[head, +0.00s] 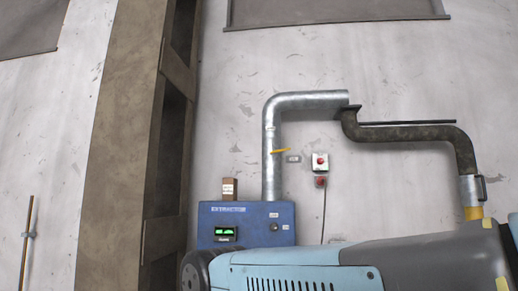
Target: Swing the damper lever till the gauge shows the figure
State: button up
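A small yellow lever (281,151) sticks out across the vertical part of the silver duct (272,140). My gripper is not in view, and nothing shows touching the lever.
My arm fills the lower right and hides the box's lower edge. A red button unit (320,161) is on the wall right of the duct. A dark jointed pipe (415,132) hangs further right. A brown steel column (127,140) stands left.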

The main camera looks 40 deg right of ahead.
aim_at(282, 150)
jog(key=z, duration=0.1)
jog(key=i, duration=0.35)
jog(key=z, duration=1.05)
jog(key=i, duration=1.15)
jog(key=z, duration=0.4)
jog(key=k, duration=0.9)
jog(key=z, duration=0.15)
jog(key=i, duration=0.9)
jog(key=u, duration=0.1)
